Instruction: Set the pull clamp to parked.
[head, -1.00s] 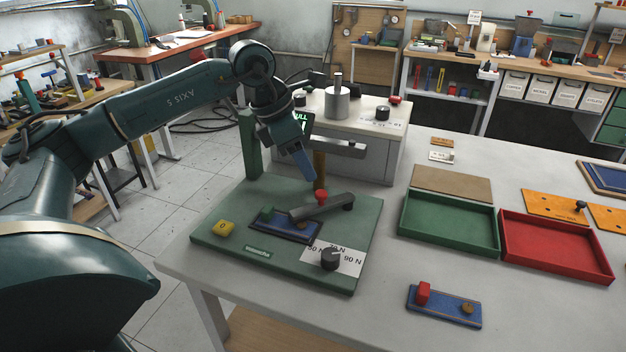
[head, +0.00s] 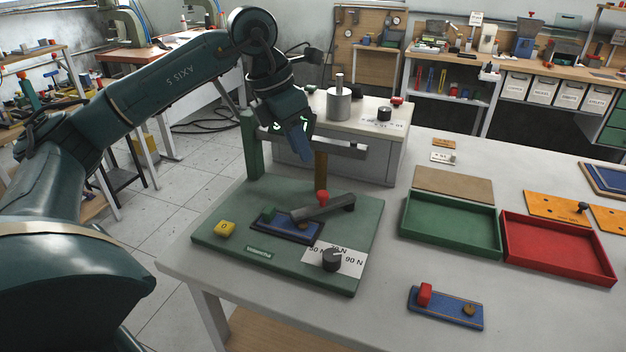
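The pull clamp fixture has a green base plate (head: 220,244) on the table, in the middle of the head view. A dark grey bar (head: 325,208) with a red knob (head: 322,196) lies at a slant across it. A blue workpiece (head: 290,231) sits under the bar's left end. A black dial (head: 331,260) stands on a white label with force marks in N. My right gripper is out of view.
A green post (head: 251,150) and a grey arm (head: 345,149) stand behind the base, close to my gripper, which partly hides a lit display. A grey cabinet (head: 380,155) is behind. Green (head: 448,227) and red (head: 557,250) trays and a blue plate (head: 445,308) lie right.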

